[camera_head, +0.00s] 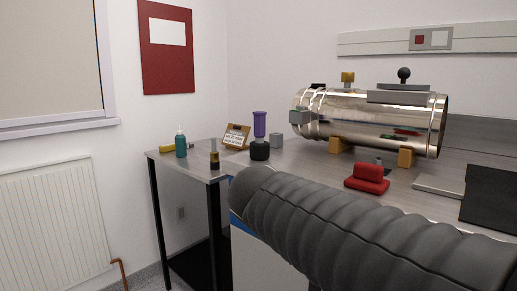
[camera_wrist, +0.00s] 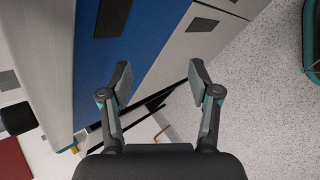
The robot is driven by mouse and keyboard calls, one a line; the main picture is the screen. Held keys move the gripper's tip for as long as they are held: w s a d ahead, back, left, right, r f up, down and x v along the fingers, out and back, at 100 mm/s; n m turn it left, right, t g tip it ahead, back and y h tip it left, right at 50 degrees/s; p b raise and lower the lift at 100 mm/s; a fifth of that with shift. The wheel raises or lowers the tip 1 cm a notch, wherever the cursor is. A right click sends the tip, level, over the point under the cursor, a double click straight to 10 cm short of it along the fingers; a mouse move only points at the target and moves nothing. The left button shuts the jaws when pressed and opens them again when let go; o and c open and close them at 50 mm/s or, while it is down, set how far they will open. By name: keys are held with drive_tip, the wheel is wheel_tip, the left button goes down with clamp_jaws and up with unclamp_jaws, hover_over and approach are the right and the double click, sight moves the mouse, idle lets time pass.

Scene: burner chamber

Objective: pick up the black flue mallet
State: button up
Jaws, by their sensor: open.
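The head view does not show my gripper. A dark shape (camera_wrist: 17,119) at the wrist view's left edge cannot be told for sure.
Close to the mallet are a grey block (camera_head: 276,140), a sign on a stand (camera_head: 236,136), a black-and-yellow piece (camera_head: 214,160) and a teal bottle (camera_head: 181,146). A shiny cylinder (camera_head: 375,120) rests on orange supports. A red piece (camera_head: 367,179) lies in front of it.

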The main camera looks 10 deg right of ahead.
drive_tip(key=w+a+r+n+t+h, duration=0.35)
drive_tip(key=w+r+n, duration=0.4)
drive_tip(key=w, duration=0.25)
drive_tip(key=n+t+h+b, duration=0.2)
drive_tip(key=n+t+h, duration=0.1)
drive_tip(key=n, duration=0.3)
approach(257, 131)
drive_tip(key=x, duration=0.6)
drive_tip(key=shift+d+r, duration=0.25)
drive_tip(key=shift+r, duration=0.15)
drive_tip(key=shift+f+x, duration=0.2)
drive_tip(key=shift+x, duration=1.1)
drive_tip(key=shift+f+x, duration=0.25)
drive_tip(key=shift+x, duration=1.05)
drive_tip(key=shift+w+a, duration=0.1)
drive_tip(key=shift+a, duration=0.05)
clamp_jaws()
